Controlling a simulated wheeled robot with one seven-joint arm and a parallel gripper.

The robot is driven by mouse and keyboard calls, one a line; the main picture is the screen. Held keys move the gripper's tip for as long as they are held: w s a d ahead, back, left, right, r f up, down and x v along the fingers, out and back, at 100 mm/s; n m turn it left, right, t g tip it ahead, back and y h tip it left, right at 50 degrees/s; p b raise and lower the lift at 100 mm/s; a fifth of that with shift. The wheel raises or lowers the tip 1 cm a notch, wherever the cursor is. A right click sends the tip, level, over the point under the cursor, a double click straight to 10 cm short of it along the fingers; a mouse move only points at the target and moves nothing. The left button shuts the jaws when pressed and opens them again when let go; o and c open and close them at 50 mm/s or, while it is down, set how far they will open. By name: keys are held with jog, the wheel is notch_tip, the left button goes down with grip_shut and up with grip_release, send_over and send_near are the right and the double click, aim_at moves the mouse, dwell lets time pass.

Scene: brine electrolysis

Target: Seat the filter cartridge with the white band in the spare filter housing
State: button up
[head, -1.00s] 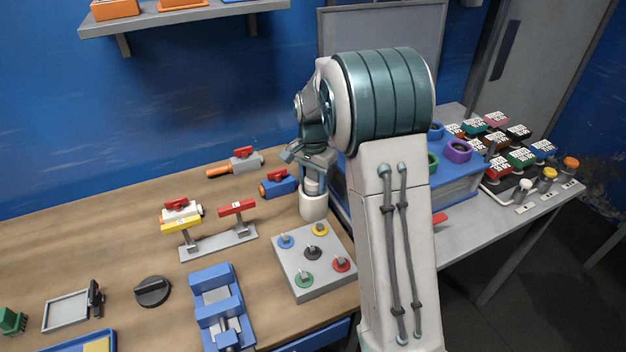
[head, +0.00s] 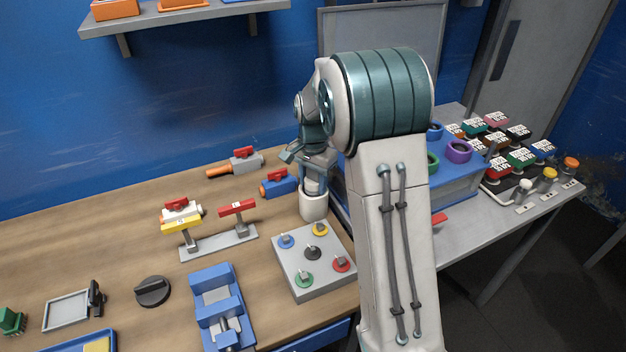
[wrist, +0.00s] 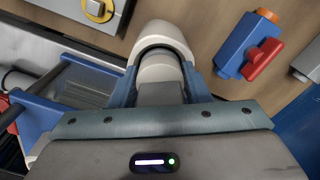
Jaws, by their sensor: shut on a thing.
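The filter cartridge (wrist: 160,93) is a grey cylinder with a pale white band. It sits between the blue fingers of my gripper (wrist: 161,82), which is shut on it. In the head view the cartridge (head: 313,186) stands about upright, with its lower end at the mouth of a white cup-shaped housing (head: 313,208). In the wrist view the housing (wrist: 166,32) curves around the cartridge's far end, with a dark gap along part of the rim. The lower end is hidden, so I cannot tell how deep it sits. My gripper (head: 315,176) is just above the housing.
A blue valve with a red handle (head: 278,185) lies close left of the housing. A grey plate with coloured knobs (head: 312,262) is just in front. A blue box with coloured rings (head: 460,185) is to the right. Bare wood (head: 120,215) lies farther left.

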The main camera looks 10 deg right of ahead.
jog(key=shift+f, duration=0.2)
jog(key=o, duration=1.3)
jog(key=shift+s, duration=0.1)
jog(key=shift+r, duration=0.35)
grip_shut()
